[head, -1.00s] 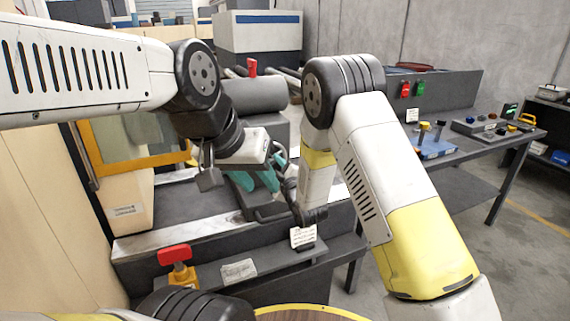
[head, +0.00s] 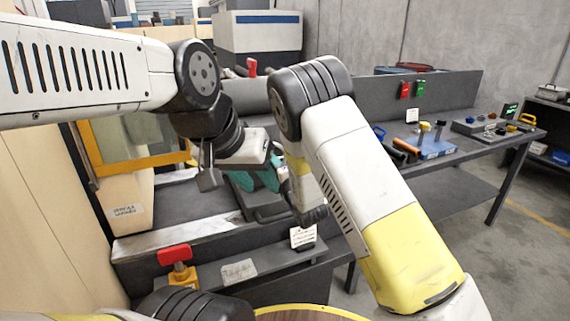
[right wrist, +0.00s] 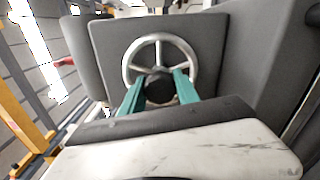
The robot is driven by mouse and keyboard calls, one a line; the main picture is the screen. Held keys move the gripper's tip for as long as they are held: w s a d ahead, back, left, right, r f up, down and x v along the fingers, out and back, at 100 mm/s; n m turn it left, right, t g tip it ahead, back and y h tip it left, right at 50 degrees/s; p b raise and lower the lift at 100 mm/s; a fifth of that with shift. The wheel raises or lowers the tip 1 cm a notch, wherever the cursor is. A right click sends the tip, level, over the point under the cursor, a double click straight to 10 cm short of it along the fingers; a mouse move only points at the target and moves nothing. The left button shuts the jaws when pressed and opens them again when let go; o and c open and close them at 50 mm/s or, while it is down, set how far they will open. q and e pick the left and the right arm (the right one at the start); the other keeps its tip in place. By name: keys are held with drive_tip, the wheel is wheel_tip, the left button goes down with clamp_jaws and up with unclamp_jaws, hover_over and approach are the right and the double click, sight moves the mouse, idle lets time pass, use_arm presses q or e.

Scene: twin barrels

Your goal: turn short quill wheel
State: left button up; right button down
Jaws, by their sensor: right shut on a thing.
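A silver spoked wheel (right wrist: 160,60) stands on a grey block in the right wrist view, with a dark round part at its middle. My right gripper (right wrist: 160,84) has its teal fingers on either side of that dark part and is shut on it. I cannot tell how far the wheel is turned. In the head view the wheel is hidden behind my arms. The right gripper is mostly hidden there, beside the left one.
A red-topped yellow switch (head: 178,264) and a small sign (head: 303,236) stand on the machine's front ledge. A grey workbench (head: 460,150) with tools and a blue tray (head: 432,148) is at the right. Floor is clear at the far right.

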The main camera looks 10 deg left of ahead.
idle(0.4)
drive_tip(key=c, duration=0.9)
unclamp_jaws()
drive_tip(key=v, duration=0.8)
drive_tip(key=shift+w, duration=0.1)
